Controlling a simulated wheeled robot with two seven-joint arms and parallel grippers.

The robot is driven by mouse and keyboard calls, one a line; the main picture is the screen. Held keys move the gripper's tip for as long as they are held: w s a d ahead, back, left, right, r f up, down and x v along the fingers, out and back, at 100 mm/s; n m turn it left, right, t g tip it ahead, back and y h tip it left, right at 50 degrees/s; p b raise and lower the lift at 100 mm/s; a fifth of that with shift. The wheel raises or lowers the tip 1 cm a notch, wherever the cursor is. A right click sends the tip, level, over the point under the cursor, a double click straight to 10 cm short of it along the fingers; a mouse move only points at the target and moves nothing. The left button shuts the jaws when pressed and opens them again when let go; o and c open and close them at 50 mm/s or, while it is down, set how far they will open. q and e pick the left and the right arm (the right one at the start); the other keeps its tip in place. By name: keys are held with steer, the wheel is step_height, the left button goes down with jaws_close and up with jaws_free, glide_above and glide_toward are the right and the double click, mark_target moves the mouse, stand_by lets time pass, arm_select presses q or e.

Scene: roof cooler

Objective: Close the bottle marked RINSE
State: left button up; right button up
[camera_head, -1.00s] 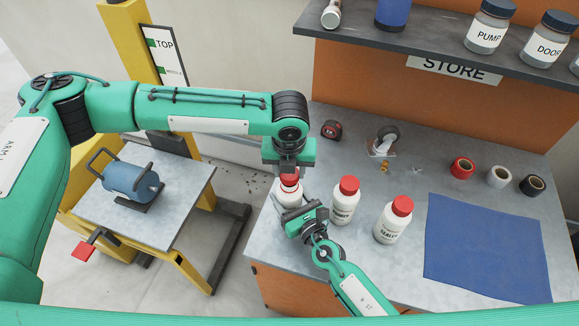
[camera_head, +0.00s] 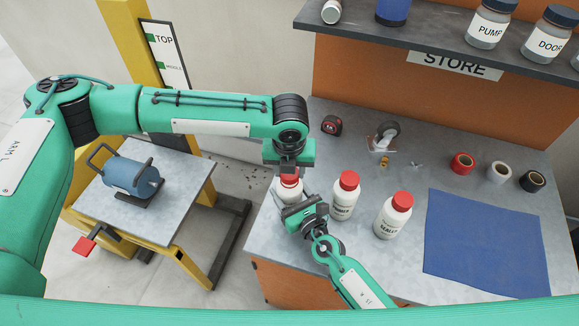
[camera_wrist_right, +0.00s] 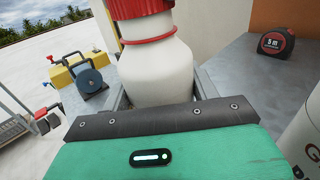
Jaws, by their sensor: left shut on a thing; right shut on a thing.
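A white bottle (camera_head: 286,191) with a red cap (camera_head: 289,180) stands at the left edge of the bench. No marking on it shows. My left gripper (camera_head: 289,171) points down from above and is shut on the red cap. My right gripper (camera_head: 295,205) comes from the front and is shut on the bottle's body. In the right wrist view the white bottle (camera_wrist_right: 158,74) stands between the fingers, with its red cap (camera_wrist_right: 140,10) and a red ring at its neck. The left gripper's fingers are hardly visible.
Two more white, red-capped bottles stand to the right: a middle one (camera_head: 344,197) close to my right gripper, and one marked SEALER (camera_head: 393,217). A tape measure (camera_head: 331,126), a caster (camera_head: 385,136) and a blue mat (camera_head: 485,245) lie on the bench. A shelf overhangs the back.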

arm_select(q)
steer(key=shift+f, duration=0.4)
arm_select(e)
jaws_close()
arm_select(q)
steer(key=m, duration=0.6)
steer(key=shift+h, duration=0.4)
steer(key=m, duration=0.3)
steer(key=m+g, duration=0.1)
steer(key=m, duration=0.3)
steer(key=shift+w+a+h, duration=0.1)
steer(key=shift+h, duration=0.2)
steer(key=o, duration=0.9)
steer(key=shift+r, duration=2.25)
